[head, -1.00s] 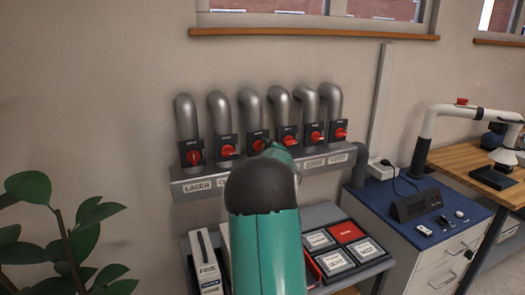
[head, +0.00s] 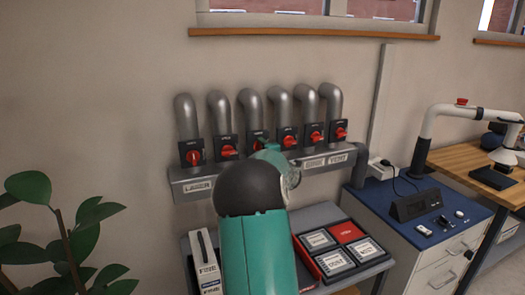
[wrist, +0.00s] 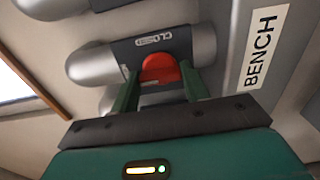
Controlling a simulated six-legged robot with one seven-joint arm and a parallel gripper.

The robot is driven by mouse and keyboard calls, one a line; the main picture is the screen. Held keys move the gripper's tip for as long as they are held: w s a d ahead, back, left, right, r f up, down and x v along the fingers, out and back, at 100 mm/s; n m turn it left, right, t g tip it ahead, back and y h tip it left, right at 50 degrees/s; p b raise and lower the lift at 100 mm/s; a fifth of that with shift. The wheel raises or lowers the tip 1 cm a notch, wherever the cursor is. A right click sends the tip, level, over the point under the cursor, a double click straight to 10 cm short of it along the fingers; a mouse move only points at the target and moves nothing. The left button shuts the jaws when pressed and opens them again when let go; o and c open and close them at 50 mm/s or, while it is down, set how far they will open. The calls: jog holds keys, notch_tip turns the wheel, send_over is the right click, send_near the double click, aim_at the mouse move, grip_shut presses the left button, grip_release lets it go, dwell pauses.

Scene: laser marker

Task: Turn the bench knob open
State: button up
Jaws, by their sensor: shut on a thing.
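The bench knob (wrist: 160,69) is a red turn handle on a dark plate, between my gripper's fingers in the wrist view. The BENCH label (wrist: 261,46) is on the grey rail to its right there. My gripper (wrist: 160,88) is shut on the knob, one green finger on each side. In the head view the third knob from the left (head: 257,144) is partly covered by my wrist, and my gripper's fingers are hidden behind my arm. The handle's exact angle is hard to tell.
Several similar red knobs sit under grey pipes along the rail (head: 190,190), including the laser knob (head: 193,157) at the left. Below is a shelf with trays (head: 340,255). A plant (head: 60,240) stands at the lower left, a blue-topped cabinet (head: 430,225) at the right.

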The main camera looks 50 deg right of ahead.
jog(key=o, duration=1)
jog(key=shift+a, duration=0.1)
jog(key=v, duration=1.3)
jog(key=shift+s+a, duration=0.1)
jog(key=shift+s, duration=0.2)
